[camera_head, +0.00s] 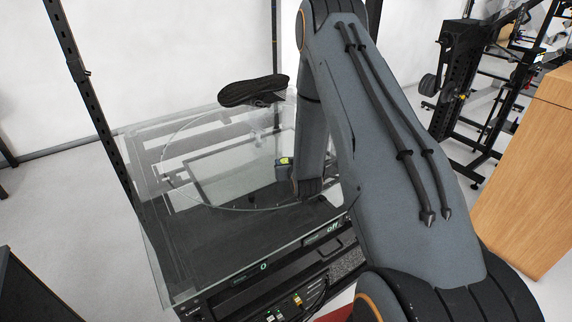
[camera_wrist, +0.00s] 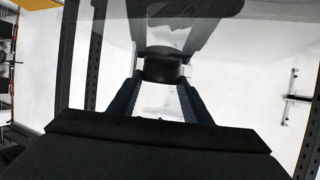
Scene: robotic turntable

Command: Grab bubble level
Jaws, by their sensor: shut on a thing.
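In the wrist view my gripper (camera_wrist: 162,72) is shut with its two blue-grey fingers on either side of a small dark blocky thing, which I take to be the bubble level (camera_wrist: 163,69). Its vial and markings do not show from this side. In the head view my arm reaches down over the glass-topped turntable (camera_head: 185,196), and its own links hide the fingertips and most of what they hold. A small yellow and dark blue thing (camera_head: 284,162) shows right beside the end of my arm; I cannot tell what it is.
A black shoe-like thing (camera_head: 252,92) shows at the turntable's back edge. Dark upright posts (camera_head: 92,90) stand at the turntable's left. A wooden cabinet (camera_head: 530,170) and black racks (camera_head: 460,60) stand to the right. Much of the glass left of my arm is bare.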

